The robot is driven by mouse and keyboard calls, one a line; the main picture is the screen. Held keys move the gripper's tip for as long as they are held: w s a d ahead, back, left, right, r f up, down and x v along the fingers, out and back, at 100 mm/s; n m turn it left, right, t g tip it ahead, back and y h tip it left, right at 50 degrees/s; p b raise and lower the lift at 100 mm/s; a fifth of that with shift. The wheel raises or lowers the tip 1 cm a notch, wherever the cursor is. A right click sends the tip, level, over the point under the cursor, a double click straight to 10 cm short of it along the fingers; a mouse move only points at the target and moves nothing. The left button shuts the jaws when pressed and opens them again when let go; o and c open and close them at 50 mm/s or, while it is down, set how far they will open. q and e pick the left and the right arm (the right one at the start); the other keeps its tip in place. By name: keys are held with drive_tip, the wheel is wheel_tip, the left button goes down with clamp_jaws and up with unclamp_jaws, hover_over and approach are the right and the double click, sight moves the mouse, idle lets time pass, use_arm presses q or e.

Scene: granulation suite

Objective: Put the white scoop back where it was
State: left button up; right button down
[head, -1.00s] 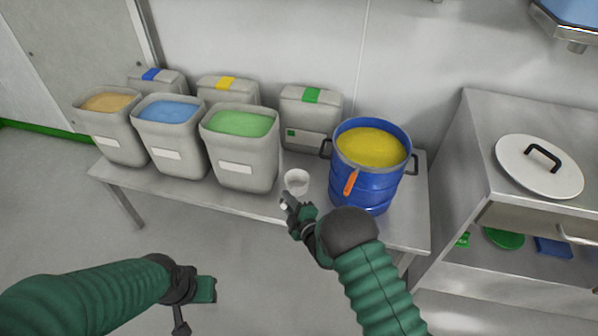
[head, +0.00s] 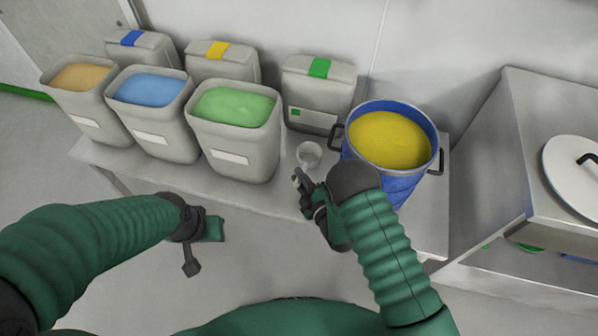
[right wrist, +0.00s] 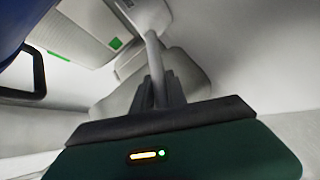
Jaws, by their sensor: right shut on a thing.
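The white scoop (head: 309,155) shows its round cup in the head view, between the green-powder bin and the blue drum, over the steel bench. My right gripper (head: 302,184) is shut on its handle, which rises from between the fingers in the right wrist view (right wrist: 154,60). I cannot tell whether the cup touches the bench. My left gripper (head: 212,229) hangs in front of the bench, away from the scoop; its jaws are too unclear to read.
Open bins of orange (head: 83,77), blue (head: 151,90) and green powder (head: 233,106) stand on the bench (head: 265,197). Lidded containers, one green-labelled (head: 318,90), stand behind. The blue drum (head: 393,187) of yellow powder is close right of the scoop. A steel cabinet (head: 530,150) stands further right.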

drive_tip(key=shift+s+f, duration=0.15)
drive_tip(key=shift+s+d+r, duration=0.2)
drive_tip(key=shift+s+r, duration=0.15)
drive_tip(key=shift+f, duration=0.25)
drive_tip(key=c, duration=1.3)
unclamp_jaws()
drive_tip(key=shift+w, duration=0.15)
drive_tip(key=shift+c, duration=0.2)
use_arm(q)
drive_tip(key=shift+s+d+r, duration=0.1)
drive_tip(key=shift+s+r, duration=0.05)
drive_tip(key=shift+s, duration=0.15)
use_arm(e)
drive_tip(key=shift+a+r, duration=0.1)
